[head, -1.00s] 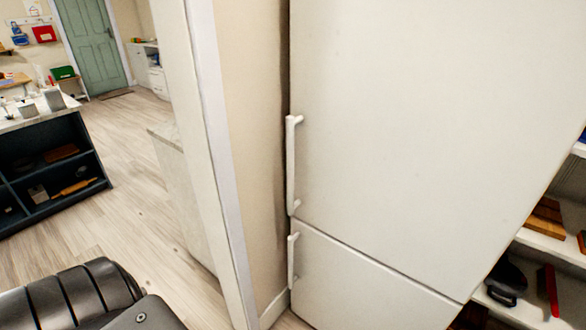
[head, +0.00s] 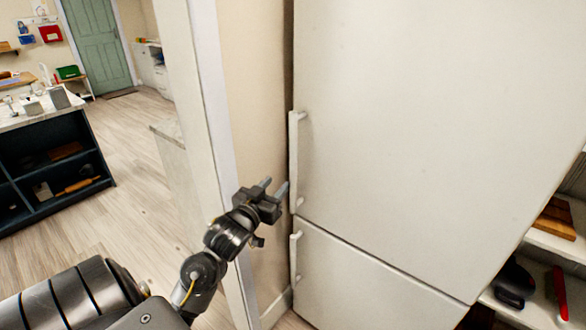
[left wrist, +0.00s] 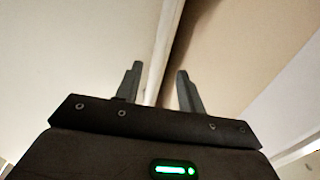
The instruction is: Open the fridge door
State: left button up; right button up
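The white fridge (head: 420,130) has a large upper door and a lower door. A long vertical white handle (head: 294,165) is on the left edge of the upper door, and a shorter handle (head: 294,258) is on the lower door. My left gripper (head: 274,186) is raised just left of the upper handle's lower part, open and empty. In the left wrist view, its two fingers (left wrist: 158,78) are apart, with a pale strip along the fridge's edge showing between and beyond them. I cannot tell whether that strip is the handle. Both doors are shut. My right gripper is out of view.
A beige wall (head: 255,100) with a white corner post stands close to the fridge's left. Shelves (head: 550,250) with boards and a dark pan are at the right. A dark island (head: 50,160) and open wooden floor (head: 140,220) are at the left.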

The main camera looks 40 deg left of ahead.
aim_at(292, 169)
pick_arm(q)
jog(key=p+x, duration=0.1)
jog(key=x, duration=0.8)
jog(key=shift+w, duration=0.25)
jog(key=shift+w+a, duration=0.15)
jog(key=shift+w, duration=0.4)
jog(key=shift+w+f, duration=0.1)
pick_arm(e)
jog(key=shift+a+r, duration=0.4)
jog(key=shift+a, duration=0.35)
pick_arm(q)
jog(key=shift+c, duration=0.3)
jog(key=c, duration=0.7)
grip_shut()
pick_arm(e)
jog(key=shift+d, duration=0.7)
